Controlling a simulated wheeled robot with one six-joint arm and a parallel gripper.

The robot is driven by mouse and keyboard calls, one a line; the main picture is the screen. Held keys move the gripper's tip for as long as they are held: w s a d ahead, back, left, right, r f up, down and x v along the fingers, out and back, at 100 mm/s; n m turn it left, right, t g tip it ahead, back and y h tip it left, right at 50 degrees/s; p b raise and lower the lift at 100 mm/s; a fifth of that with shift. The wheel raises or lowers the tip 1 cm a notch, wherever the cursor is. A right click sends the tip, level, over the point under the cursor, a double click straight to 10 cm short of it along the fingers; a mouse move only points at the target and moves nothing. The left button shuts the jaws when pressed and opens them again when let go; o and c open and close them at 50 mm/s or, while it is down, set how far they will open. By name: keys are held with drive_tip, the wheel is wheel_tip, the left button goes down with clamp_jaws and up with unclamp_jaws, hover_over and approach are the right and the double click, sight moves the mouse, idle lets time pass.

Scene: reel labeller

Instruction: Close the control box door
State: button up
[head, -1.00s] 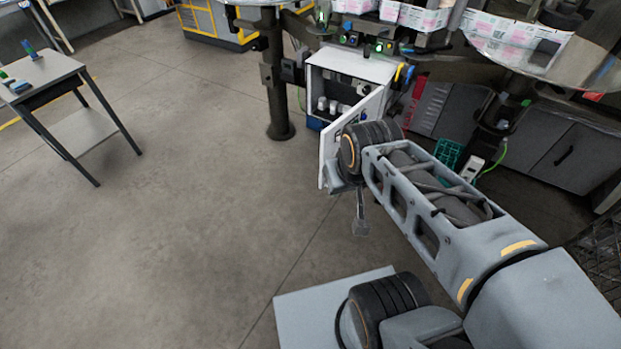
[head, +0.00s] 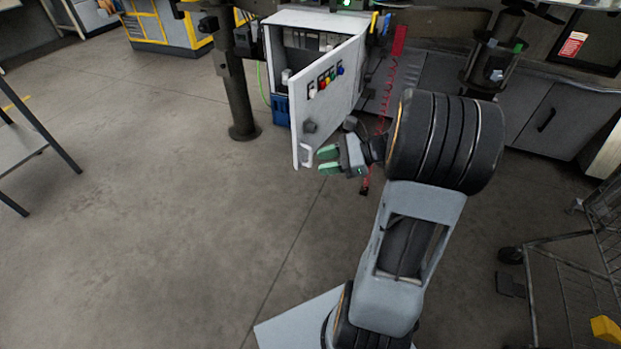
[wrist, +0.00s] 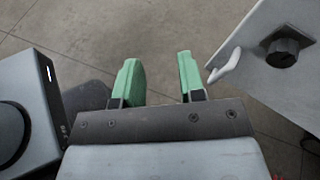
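The control box (head: 283,44) is a white cabinet under the machine in the head view. Its door (head: 343,88) stands open, swung out toward me, with a row of coloured buttons, a dark knob (head: 310,127) and a white handle (head: 306,155) low near its free edge. In the wrist view the door (wrist: 265,55) is at the right, with its handle (wrist: 224,68) just right of the fingers. My gripper (head: 328,160) is open and empty, its green fingertips close to the handle. In the wrist view the gap between the fingertips (wrist: 160,78) shows only floor.
A dark column (head: 236,85) stands left of the box. A grey side table (head: 20,146) is at the far left. A wire cart (head: 575,260) stands at the lower right. Grey cabinets (head: 545,115) line the back right. The floor at centre left is clear.

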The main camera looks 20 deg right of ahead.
sight(310, 163)
drive_tip(key=w+d+f+m+t+b, duration=0.2)
drive_tip(key=d+f+m+t+b, duration=0.35)
drive_tip(key=d+f, duration=0.35)
drive_tip(key=shift+m+t, duration=0.55)
drive_tip(key=b+x, duration=0.1)
drive_tip(key=x, duration=0.3)
drive_tip(key=r+b+x, duration=0.1)
drive_tip(key=x, duration=0.3)
drive_tip(key=b+x, duration=0.1)
drive_tip(key=x, duration=0.3)
drive_tip(key=shift+w+r, duration=0.25)
drive_tip(key=shift+w, duration=0.15)
drive_tip(key=shift+c, duration=0.2)
clamp_jaws()
